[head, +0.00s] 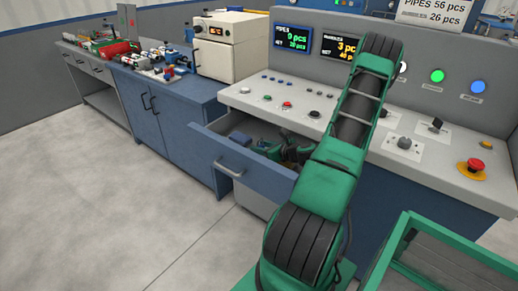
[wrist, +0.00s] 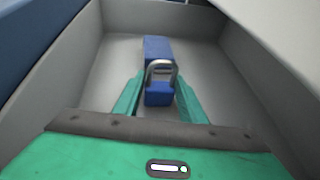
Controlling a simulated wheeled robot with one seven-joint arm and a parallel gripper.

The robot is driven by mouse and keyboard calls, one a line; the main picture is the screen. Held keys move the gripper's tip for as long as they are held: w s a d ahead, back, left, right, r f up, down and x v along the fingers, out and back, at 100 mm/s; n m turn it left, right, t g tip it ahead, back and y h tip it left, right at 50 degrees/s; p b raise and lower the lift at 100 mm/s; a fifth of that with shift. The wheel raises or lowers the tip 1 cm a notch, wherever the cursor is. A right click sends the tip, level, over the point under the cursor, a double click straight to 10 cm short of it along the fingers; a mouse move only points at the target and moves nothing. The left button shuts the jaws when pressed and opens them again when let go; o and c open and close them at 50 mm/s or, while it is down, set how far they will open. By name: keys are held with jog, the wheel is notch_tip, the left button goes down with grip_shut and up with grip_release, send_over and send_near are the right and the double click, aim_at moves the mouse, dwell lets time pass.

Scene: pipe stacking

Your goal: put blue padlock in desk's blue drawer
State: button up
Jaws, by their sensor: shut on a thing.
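The blue padlock (wrist: 158,98) with a grey metal shackle sits between the two green fingers of my gripper (wrist: 159,86) in the wrist view. My gripper is shut on it. The desk's blue drawer (head: 250,174) is pulled open in the head view, with a blue front and a grey inside. My gripper (head: 293,153) reaches down into the open drawer, and the padlock is not clearly visible there. In the wrist view the drawer's grey walls (wrist: 75,75) surround the padlock. I cannot tell whether the padlock touches the drawer floor.
A blue block-like thing (wrist: 157,48) lies in the drawer just beyond the padlock. The control panel (head: 275,105) with buttons overhangs the drawer's back. A blue cabinet (head: 165,115) with tools on top stands at left. A green-framed case (head: 430,255) stands at lower right. The floor at left is clear.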

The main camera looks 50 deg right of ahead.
jog(key=o, duration=1.1)
jog(key=shift+f, duration=0.15)
jog(key=shift+s+r, duration=0.25)
jog(key=shift+s, duration=0.05)
jog(key=v, duration=0.7)
